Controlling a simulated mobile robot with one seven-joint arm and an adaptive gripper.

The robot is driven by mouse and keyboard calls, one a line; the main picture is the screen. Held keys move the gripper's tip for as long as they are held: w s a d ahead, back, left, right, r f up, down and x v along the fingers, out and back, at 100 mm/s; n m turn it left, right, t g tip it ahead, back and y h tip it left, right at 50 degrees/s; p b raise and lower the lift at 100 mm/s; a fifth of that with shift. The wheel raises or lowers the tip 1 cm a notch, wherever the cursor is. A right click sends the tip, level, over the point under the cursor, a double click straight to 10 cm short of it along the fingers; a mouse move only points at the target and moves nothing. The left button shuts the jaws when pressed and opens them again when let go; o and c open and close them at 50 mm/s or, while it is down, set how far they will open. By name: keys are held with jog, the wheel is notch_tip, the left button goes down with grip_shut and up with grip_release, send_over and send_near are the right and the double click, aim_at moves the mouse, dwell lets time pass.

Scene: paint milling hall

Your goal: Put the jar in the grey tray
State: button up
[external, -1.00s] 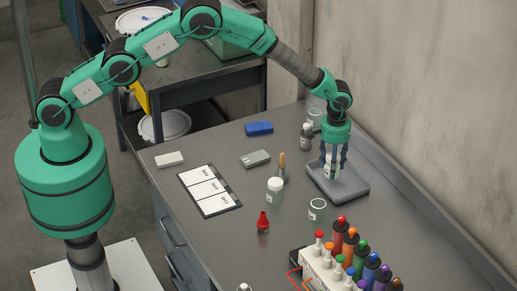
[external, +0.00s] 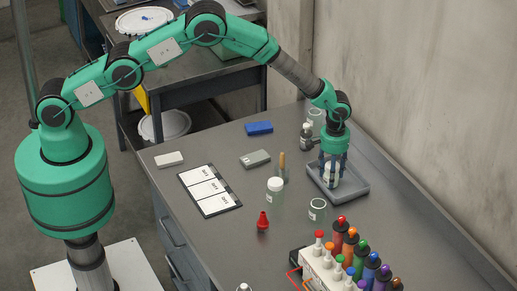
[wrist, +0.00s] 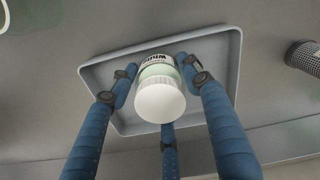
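The jar (external: 331,177), with a white lid and a label, stands in the grey tray (external: 357,193). In the wrist view the jar (wrist: 160,100) shows lid-first near the middle of the tray (wrist: 236,70), its label partly readable. My gripper (external: 333,172) is directly above the tray, its blue fingers reaching down around the jar. In the wrist view the three fingers of my gripper (wrist: 160,85) are spread around the jar, with small gaps at the sides. The jar's base is partly hidden.
Another white-lidded jar (external: 275,190) and an open glass jar (external: 317,210) stand left of and in front of the tray. A dark bottle (external: 306,136) stands behind it. A rack of coloured bottles (external: 330,268) fills the front right. The wall runs along the right.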

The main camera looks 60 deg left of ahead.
jog(key=shift+o, duration=1.2)
jog(key=shift+r, duration=0.2)
notch_tip(320, 180, up, 12)
jog(key=shift+f, duration=0.2)
jog(key=shift+r, duration=0.15)
jog(key=shift+r, duration=0.1)
